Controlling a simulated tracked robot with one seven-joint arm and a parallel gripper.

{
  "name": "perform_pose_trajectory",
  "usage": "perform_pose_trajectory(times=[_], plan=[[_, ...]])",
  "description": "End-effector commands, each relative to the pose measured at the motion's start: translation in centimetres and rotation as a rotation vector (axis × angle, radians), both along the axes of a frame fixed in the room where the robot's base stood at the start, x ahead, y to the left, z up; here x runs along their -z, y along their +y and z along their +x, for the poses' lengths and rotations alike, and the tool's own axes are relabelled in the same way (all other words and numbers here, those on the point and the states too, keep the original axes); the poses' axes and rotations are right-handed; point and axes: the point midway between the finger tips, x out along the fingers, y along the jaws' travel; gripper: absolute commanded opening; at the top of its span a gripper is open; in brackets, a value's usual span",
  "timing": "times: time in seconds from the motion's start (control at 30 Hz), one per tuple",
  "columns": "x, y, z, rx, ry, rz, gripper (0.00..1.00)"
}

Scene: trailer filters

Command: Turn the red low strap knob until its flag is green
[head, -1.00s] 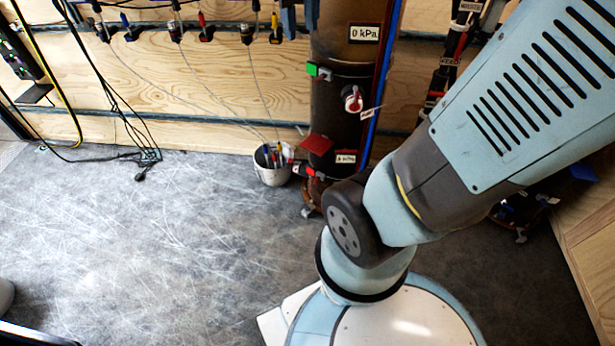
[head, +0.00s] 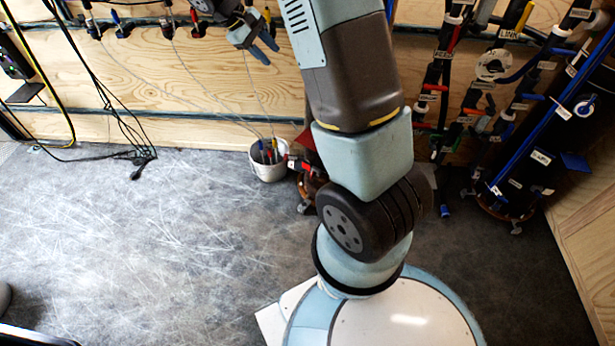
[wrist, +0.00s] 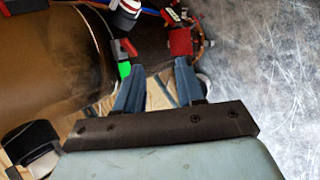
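My gripper (head: 256,44) is in front of the wooden wall at the top of the head view. In the wrist view its two blue fingers (wrist: 160,66) stand apart with nothing held between them. The red flag (wrist: 181,40) shows just beyond the right fingertip, and its edge shows beside my arm in the head view (head: 305,138). A green flag (wrist: 124,69) sits by the left finger, on the strap around the brown cylinder (wrist: 50,60). I cannot make out the low strap knob; my arm hides most of the cylinder in the head view.
A white bucket of tools (head: 268,172) stands by the wall. Cables (head: 110,110) hang at the left. Dark labelled racks with hoses and handles (head: 480,90) stand at the right. The grey floor (head: 130,230) at the left is open.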

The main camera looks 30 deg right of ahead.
Motion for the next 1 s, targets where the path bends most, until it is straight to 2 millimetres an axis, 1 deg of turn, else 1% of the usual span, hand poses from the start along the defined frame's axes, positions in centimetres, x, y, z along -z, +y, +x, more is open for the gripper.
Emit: perform_pose_trajectory(times=[0.03, 0.17, 0.2, 0.37, 0.5, 0.57, 0.6, 0.77, 0.8, 0.97, 1.0], plan=[[1.6, 0.1, 0.9, -0.015, 0.026, -0.025, 0.38], [5.2, 0.1, 2.9, -0.053, 0.083, -0.091, 0.38], [6.3, 0.1, 3.5, -0.065, 0.101, -0.111, 0.38], [11.2, 0.1, 5.6, -0.118, 0.167, -0.194, 0.38], [15.6, 0.2, 7.0, -0.168, 0.223, -0.268, 0.38], [17.6, 0.2, 7.6, -0.192, 0.246, -0.299, 0.38], [18.9, 0.2, 7.9, -0.208, 0.262, -0.319, 0.38], [24.3, 0.3, 8.8, -0.272, 0.319, -0.403, 0.38], [25.7, 0.3, 8.9, -0.290, 0.335, -0.425, 0.38], [31.3, 0.2, 9.2, -0.361, 0.390, -0.508, 0.38], [32.8, 0.3, 9.2, -0.381, 0.403, -0.529, 0.38]])
